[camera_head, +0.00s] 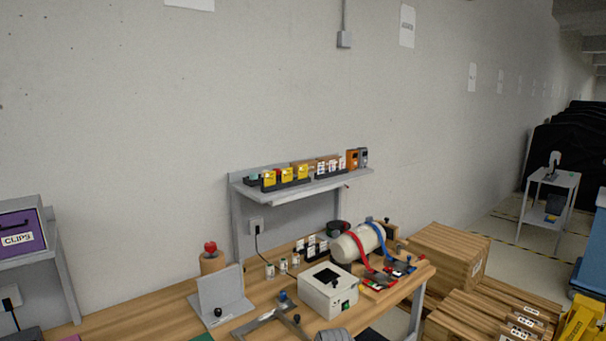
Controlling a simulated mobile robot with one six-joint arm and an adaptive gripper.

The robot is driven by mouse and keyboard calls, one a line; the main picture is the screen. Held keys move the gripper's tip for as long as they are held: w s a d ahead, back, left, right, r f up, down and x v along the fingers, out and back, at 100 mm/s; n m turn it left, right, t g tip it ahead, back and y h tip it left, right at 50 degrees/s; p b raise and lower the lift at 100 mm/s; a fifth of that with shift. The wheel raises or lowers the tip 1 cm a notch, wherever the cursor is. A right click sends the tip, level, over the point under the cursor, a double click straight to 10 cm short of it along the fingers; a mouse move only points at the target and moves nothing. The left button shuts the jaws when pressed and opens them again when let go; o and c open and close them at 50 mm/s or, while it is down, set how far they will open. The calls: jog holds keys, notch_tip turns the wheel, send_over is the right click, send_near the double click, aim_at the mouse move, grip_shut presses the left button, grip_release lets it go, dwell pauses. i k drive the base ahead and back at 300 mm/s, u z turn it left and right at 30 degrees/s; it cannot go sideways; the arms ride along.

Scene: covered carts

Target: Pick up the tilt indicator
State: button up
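I cannot tell for sure which item is the tilt indicator; the candidates are small and too far off to read. On the grey wall shelf (320,187), several yellow pieces (287,174) stand in a dark holder. To their right stand small white and red-marked pieces (332,165), then an orange device (352,159) and a grey device (363,158) at the shelf's right end. My gripper does not show clearly in this view, and nothing is seen touching these items.
The wooden workbench (165,322) below holds a white box device (328,291), a pale cylinder (356,243) with red and blue straps, and a grey angle plate (221,294). Wooden crates (445,248) stand right of it. A purple-fronted CLIPS box (20,234) is at left.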

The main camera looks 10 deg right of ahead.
aim_at(287, 173)
jog(key=z, duration=0.05)
jog(key=k, duration=0.65)
jog(key=z, duration=0.35)
jog(key=i, duration=0.5)
jog(key=z, duration=0.5)
jog(key=i, duration=1.4)
jog(key=u, duration=0.75)
